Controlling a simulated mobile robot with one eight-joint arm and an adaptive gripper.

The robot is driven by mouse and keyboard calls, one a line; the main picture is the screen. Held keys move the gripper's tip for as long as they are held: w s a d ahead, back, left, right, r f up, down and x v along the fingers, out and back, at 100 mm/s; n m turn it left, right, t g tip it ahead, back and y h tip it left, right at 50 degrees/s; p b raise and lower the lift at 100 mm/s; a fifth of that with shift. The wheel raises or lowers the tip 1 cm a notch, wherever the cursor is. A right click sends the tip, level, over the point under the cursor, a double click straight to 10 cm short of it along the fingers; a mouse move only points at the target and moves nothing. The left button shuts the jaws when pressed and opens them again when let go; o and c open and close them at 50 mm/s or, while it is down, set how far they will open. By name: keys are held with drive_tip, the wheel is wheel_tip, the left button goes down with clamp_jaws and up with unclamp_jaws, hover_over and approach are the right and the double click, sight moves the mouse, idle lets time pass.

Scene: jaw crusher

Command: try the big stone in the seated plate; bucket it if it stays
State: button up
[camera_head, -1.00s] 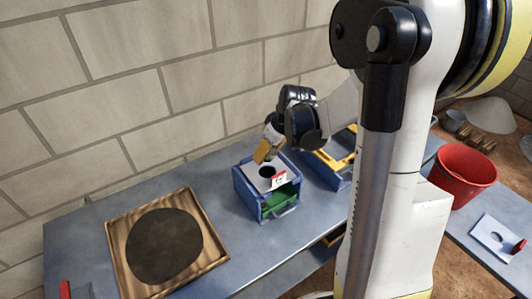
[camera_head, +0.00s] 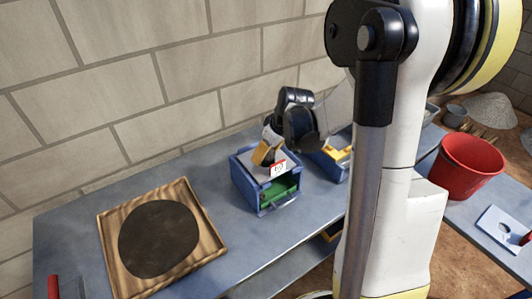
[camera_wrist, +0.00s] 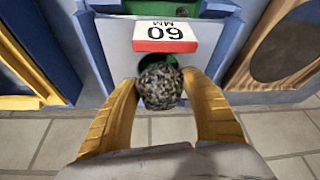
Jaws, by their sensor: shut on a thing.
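The big stone (camera_wrist: 159,86) is a grey speckled lump in the wrist view. My gripper (camera_wrist: 160,95) is shut on it, with one yellow finger on each side. The stone is at the round hole of the seated plate (camera_wrist: 112,42), which carries a red-and-white tag (camera_wrist: 165,37) reading 60 MM. Part of the hole shows dark and green around the stone; I cannot tell whether the stone touches its rim. In the head view my gripper (camera_head: 263,152) is over the blue box (camera_head: 252,188) that holds the plate, and hides the hole. The red bucket (camera_head: 465,170) stands at the right.
A wooden tray (camera_head: 112,258) with a dark round patch lies on the bench (camera_head: 75,215) at left. A blue-and-yellow unit (camera_head: 335,162) stands right of the box. Another holed plate (camera_head: 503,230) lies beside the bucket. The brick wall (camera_head: 120,75) runs behind the bench.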

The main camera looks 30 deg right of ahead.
drive_tip(key=o, duration=1.5)
drive_tip(key=v, duration=1.2)
drive_tip(key=shift+s+d+f, duration=0.1)
